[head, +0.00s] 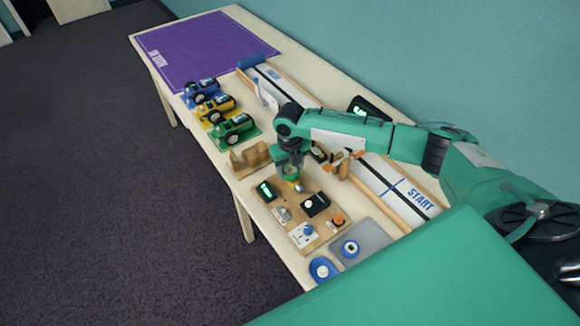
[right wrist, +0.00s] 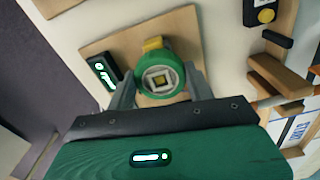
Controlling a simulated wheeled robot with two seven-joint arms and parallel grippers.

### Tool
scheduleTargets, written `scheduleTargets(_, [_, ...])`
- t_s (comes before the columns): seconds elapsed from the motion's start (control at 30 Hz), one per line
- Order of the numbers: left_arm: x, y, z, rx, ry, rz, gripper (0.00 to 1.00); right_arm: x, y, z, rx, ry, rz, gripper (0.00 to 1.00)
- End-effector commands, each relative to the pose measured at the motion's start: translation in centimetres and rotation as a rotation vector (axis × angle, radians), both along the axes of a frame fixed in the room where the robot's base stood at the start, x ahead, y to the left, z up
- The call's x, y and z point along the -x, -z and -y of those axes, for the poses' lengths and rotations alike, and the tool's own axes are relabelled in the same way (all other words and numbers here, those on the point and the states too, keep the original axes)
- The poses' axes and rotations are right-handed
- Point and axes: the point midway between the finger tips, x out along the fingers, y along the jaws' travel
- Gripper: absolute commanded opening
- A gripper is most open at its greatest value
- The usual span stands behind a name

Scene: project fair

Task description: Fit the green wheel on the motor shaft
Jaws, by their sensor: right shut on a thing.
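My right gripper (head: 292,164) reaches down over the wooden board. In the right wrist view its two fingers (right wrist: 160,88) are shut on the green wheel (right wrist: 158,66), one finger on each side of it. The wheel's face shows a pale ring and a small square centre. My left gripper is not in view.
The wooden board (right wrist: 108,45) carries a black display (head: 265,191), a black box (head: 316,204) and switches. Blue, yellow and green toy cars (head: 234,130) stand farther back. A track marked START (head: 398,190) runs along the wall side. A purple mat (head: 205,47) covers the far end.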

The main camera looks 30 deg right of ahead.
Motion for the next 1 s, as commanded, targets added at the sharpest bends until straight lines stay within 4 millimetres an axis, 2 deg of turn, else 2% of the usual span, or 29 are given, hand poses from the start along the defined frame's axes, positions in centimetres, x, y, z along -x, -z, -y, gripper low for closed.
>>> scheduleTargets(0.77, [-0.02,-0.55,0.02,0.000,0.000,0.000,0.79,-0.01,0.12,-0.04,0.000,0.000,0.000,0.32])
scheduleTargets(0.8, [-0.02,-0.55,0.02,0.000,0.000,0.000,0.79,-0.02,0.12,-0.04,0.000,0.000,0.000,0.61])
scheduleTargets(0.9, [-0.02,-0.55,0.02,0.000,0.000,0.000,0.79,-0.02,0.11,-0.04,0.000,0.000,0.000,0.79])
scheduleTargets(1.0, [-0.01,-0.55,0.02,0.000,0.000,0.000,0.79,-0.02,0.11,-0.04,0.000,0.000,0.000,0.79])
